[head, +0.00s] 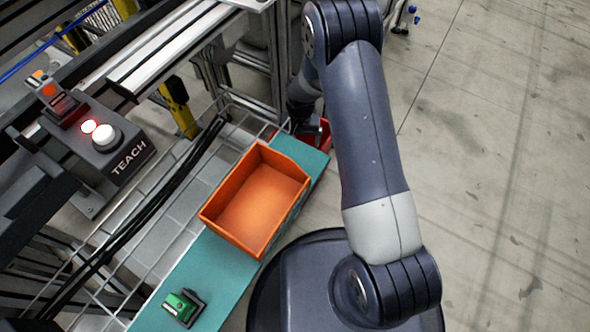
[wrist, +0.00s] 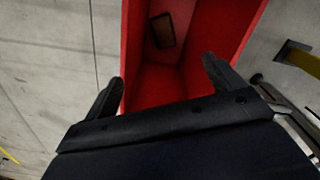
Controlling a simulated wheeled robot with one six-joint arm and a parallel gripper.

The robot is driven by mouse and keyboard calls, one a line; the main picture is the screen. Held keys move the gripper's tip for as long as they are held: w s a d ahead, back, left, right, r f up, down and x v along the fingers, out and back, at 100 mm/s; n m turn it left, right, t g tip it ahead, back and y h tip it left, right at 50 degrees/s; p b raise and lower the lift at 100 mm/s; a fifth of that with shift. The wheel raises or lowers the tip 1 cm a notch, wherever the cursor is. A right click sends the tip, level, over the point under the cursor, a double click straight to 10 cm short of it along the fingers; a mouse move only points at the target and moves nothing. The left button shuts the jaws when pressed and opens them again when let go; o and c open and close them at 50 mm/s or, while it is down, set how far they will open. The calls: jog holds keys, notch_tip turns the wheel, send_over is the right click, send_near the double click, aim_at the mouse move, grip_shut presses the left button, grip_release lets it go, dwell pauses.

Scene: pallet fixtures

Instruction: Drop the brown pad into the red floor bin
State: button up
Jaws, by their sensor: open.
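The red floor bin (wrist: 190,72) fills the middle of the wrist view, seen from above into its inside. The small brown pad (wrist: 162,31) lies inside it, tilted in the picture, near the far end. My gripper (wrist: 162,73) is open, its two fingers apart over the bin with nothing between them. The pad is apart from the fingers. In the head view only part of the red bin (head: 322,143) shows past the teal surface; my arm hides much of it. The pad cannot be made out there.
An empty orange bin (head: 222,200) stands on a teal strip (head: 215,282), with a small green-and-black item (head: 183,306) nearer the front. A TEACH button box (head: 105,140) and metal frame stand at left. Bare concrete floor (head: 495,180) lies open at right.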

notch_tip(320, 180, up, 11)
jog(key=p, duration=0.3)
jog(key=shift+f, duration=0.15)
notch_tip(320, 180, down, 10)
jog(key=f+b, duration=0.1)
jog(key=b, duration=0.2)
notch_tip(320, 180, up, 6)
jog(key=p, duration=0.3)
jog(key=shift+p, duration=0.3)
jog(key=shift+f, duration=0.15)
